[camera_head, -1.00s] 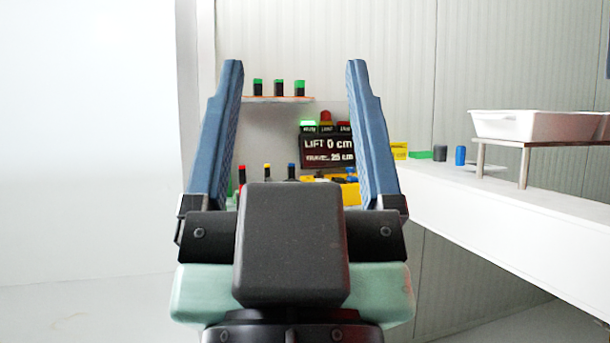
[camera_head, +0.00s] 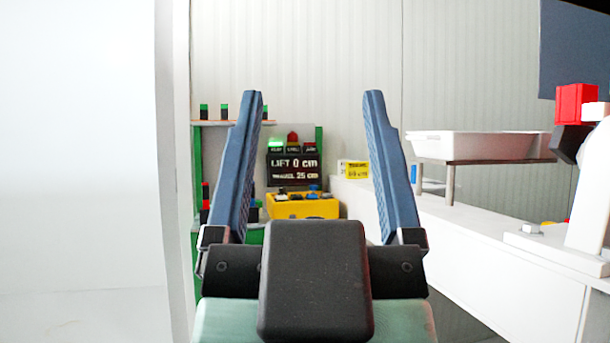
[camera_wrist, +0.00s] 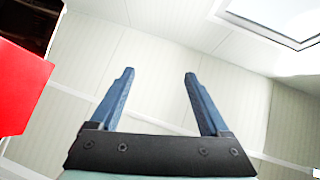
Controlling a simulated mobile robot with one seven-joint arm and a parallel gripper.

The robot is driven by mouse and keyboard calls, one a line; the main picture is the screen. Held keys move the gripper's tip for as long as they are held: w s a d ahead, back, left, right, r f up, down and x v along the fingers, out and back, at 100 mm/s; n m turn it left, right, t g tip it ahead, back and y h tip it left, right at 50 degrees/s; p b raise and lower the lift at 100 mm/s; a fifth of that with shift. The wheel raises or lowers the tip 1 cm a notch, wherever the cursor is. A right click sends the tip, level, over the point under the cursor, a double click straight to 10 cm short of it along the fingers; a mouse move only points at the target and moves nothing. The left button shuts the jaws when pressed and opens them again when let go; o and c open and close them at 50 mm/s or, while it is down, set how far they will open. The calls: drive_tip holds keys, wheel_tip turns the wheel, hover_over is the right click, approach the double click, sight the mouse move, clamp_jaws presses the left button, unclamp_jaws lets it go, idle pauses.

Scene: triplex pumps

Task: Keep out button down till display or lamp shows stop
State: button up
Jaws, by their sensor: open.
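The display (camera_head: 293,168) is a dark panel at the back, reading LIFT 0 cm and TRAVEL 25 cm. Above it, the left lamp (camera_head: 276,143) glows green. The two lamps beside it look dark, with a red dome (camera_head: 293,137) above. A yellow button box (camera_head: 303,207) stands below the display with several dark, blue and pale controls on top. I cannot tell which is the out button. My gripper (camera_head: 313,95) is open and empty, well in front of the box and apart from it. In the wrist view, my gripper (camera_wrist: 159,74) points at bare wall panels.
A green-framed shelf (camera_head: 228,123) with small black-and-green items stands at left. A white counter (camera_head: 470,232) runs along the right, bearing a white tray (camera_head: 485,146) on a stand. A white machine (camera_head: 590,205) with a red block is at far right. A pale wall fills the left.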

clamp_jaws()
idle(1.6)
